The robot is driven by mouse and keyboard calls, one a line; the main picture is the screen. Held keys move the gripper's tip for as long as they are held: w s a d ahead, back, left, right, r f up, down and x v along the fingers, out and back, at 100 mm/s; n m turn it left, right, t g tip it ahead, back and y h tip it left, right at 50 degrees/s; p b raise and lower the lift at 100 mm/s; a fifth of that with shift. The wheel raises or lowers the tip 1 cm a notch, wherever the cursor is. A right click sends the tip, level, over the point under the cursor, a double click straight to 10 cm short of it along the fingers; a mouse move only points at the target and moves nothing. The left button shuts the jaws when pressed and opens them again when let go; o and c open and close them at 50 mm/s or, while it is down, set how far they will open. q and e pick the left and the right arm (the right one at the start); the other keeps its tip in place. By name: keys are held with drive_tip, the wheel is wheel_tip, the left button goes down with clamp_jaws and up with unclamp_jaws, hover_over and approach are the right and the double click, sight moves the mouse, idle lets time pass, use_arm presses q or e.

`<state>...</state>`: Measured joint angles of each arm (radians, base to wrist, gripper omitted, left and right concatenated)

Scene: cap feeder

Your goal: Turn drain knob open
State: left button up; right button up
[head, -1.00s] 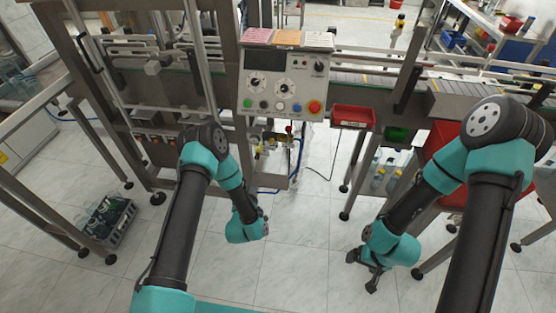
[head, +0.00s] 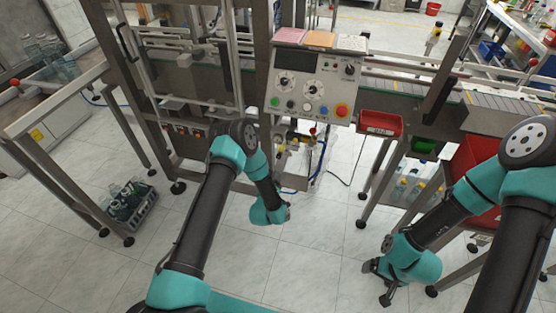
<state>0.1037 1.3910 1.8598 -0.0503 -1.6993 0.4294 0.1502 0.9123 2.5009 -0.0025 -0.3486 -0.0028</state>
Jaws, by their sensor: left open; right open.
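Below the control panel (head: 314,84) is a cluster of pipes and valves (head: 292,142) with small yellow and red parts. A small red knob (head: 313,131) shows at its top; I cannot tell which part is the drain knob. My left gripper (head: 286,208) hangs in front of and below the valves, apart from them, mostly hidden by its teal wrist. My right gripper (head: 378,281) is open and empty, low over the floor at the right, far from the valves.
A red bin (head: 380,123) hangs right of the panel, with a green bin (head: 424,146) beyond it. A crate of bottles (head: 128,205) stands on the floor at the left. A metal table frame (head: 60,178) stands at far left. The floor between my arms is clear.

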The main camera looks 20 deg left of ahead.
sight(278, 157)
use_arm(q)
drive_tip(key=w, duration=1.1)
drive_tip(key=shift+w+a, duration=0.25)
drive_tip(key=shift+a, duration=0.1)
drive_tip(key=c, duration=0.9)
drive_tip(key=shift+c, duration=0.2)
